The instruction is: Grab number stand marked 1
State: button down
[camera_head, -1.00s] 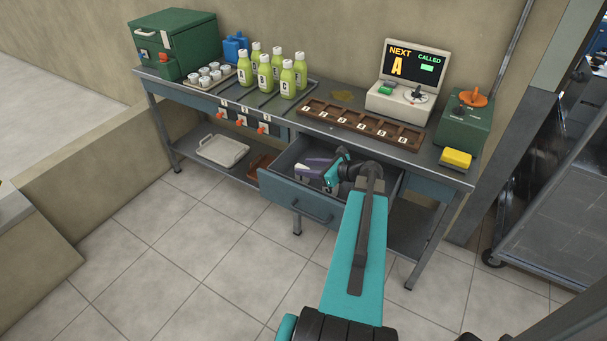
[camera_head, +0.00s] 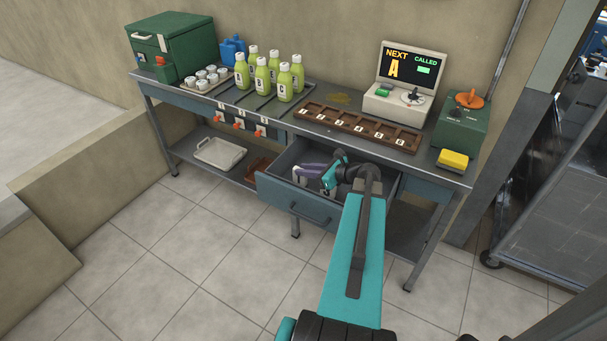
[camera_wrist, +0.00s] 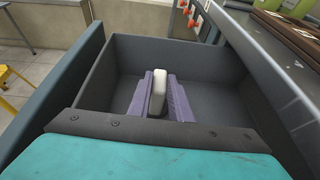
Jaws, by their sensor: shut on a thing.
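My gripper (camera_wrist: 159,100) reaches down into the open drawer (camera_wrist: 220,60). Its two purple fingers are shut on a small white block, a number stand (camera_wrist: 158,88), which stands upright between them. No number shows on the side facing the wrist camera, so I cannot tell its marking. In the head view my gripper (camera_head: 314,172) is inside the same drawer (camera_head: 290,207), and the held stand is only partly visible there. I cannot tell whether the stand touches the drawer floor.
The drawer walls stand close around my gripper.

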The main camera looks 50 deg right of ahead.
jog(key=shift+r, duration=0.15)
notch_tip(320, 180, up, 10)
dwell(0.7)
dwell(0.5)
